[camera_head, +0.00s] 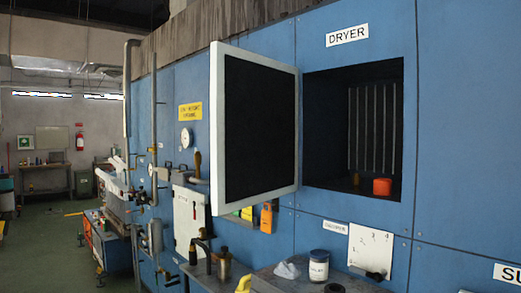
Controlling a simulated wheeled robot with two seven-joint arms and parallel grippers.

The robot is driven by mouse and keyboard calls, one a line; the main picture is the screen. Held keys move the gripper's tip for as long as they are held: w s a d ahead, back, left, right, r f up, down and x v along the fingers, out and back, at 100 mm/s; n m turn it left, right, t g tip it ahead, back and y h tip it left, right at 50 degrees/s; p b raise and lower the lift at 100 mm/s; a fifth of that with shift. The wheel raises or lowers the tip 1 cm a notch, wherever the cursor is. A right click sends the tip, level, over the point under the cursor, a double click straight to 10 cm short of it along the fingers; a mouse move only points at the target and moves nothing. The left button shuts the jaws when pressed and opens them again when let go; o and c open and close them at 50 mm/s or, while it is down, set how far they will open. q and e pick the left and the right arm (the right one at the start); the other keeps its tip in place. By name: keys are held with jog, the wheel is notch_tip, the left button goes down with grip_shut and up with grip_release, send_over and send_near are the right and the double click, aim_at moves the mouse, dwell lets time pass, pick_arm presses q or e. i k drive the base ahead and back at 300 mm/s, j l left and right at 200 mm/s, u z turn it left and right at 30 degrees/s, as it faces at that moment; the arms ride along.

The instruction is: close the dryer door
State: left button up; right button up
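The dryer door (254,130) is a dark panel in a pale frame. It stands open, swung out to the left of the dryer opening (335,130), with its right edge by the opening's left side. The opening sits in the blue wall under a DRYER sign (347,36). Inside are upright pale bars, an orange-red container (382,187) near the front right, and a small object beside it. Neither of my grippers is in view.
Below is a grey ledge (262,283) with a dark-lidded jar (319,266), a crumpled pale cloth (287,270) and a yellow object (243,284). Pipes and gauges line the wall left of the door. Open green floor (45,245) lies at far left.

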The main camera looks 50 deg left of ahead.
aim_at(254, 100)
jog(key=i+j, duration=0.1)
jog(key=j, duration=0.65)
jog(key=i+j, duration=0.1)
jog(key=j, duration=1.45)
jog(key=i+j, duration=0.15)
jog(key=j, duration=0.65)
jog(key=i+j, duration=0.1)
jog(key=j, duration=0.65)
